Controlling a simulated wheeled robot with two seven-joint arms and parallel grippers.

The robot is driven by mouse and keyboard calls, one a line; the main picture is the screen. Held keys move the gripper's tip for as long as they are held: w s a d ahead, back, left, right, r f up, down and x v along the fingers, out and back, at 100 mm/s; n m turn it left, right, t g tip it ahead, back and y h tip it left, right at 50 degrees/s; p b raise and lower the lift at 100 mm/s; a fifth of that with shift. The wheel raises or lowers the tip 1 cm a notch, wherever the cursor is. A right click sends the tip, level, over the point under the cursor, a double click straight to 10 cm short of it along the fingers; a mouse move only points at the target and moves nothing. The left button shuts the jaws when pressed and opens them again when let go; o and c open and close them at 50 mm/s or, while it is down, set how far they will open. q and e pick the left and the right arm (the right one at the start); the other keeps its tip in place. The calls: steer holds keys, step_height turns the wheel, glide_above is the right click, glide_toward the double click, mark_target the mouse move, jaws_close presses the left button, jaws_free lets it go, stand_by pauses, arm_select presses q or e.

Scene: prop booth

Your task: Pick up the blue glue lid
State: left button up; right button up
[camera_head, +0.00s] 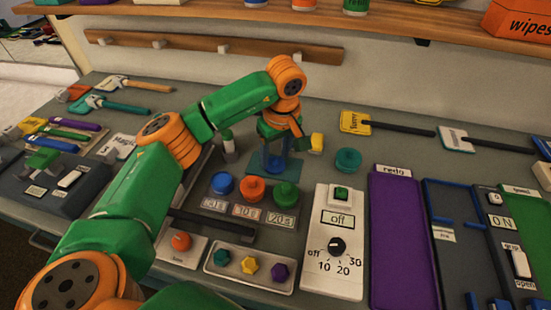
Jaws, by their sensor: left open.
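My left gripper (281,146) points down near the middle of the bench, open, with its fingers over a small blue object (275,163). That object stands on a flat blue-teal square and is partly hidden by the gripper. It may be the blue glue lid, but I cannot tell for sure. I cannot tell whether the fingers touch it. My right gripper is not in view.
A teal round piece (348,160) and a yellow piece (316,143) are right of the gripper. A green-topped bottle (229,146) is left. Blue, orange and green knobs (253,189) and a white dial box (335,240) are in front. A shelf (290,17) runs above.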

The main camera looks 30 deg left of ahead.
arm_select(q)
steer(key=shift+w+a+f, duration=0.1)
steer(key=shift+f, duration=0.3)
jaws_close()
steer(key=shift+r, duration=0.15)
